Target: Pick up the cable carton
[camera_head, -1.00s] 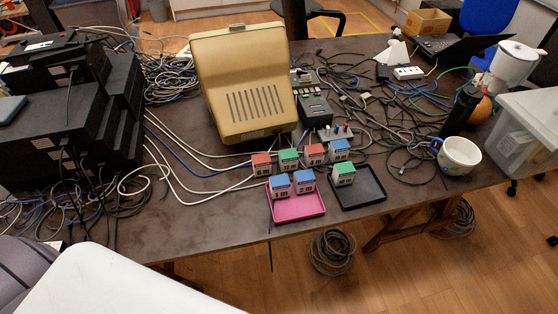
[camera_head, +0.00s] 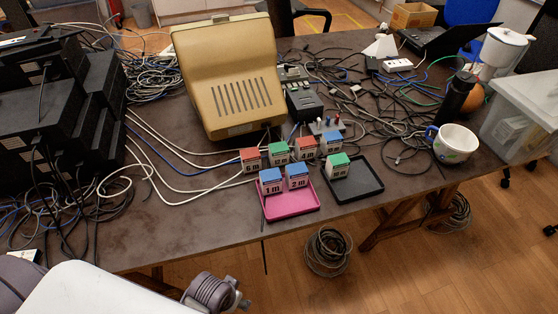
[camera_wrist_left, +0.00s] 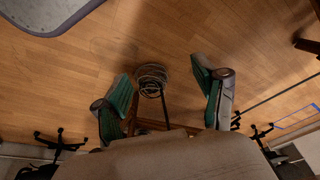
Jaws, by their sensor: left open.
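Small cartons with coloured tops stand near the front edge of the table. A row at the back holds a red one (camera_head: 250,161), a green one (camera_head: 278,155), another red one (camera_head: 304,149) and a blue one (camera_head: 331,144). Two blue-topped cartons marked 1 m (camera_head: 271,182) and 2 m (camera_head: 296,177) stand in a pink tray (camera_head: 292,208). A green-topped carton (camera_head: 339,166) stands in a black tray (camera_head: 367,188). My left gripper (camera_wrist_left: 165,100) is open and empty in the left wrist view, with floor beyond its green-padded fingers. My right gripper is not seen.
A beige monitor-like case (camera_head: 225,80) stands behind the cartons. Black boxes (camera_head: 40,130) are stacked at left. Loose cables spread over the table. A cup (camera_head: 455,146) and clear bin (camera_head: 518,130) are at right. A cable coil (camera_head: 327,252) lies on the floor.

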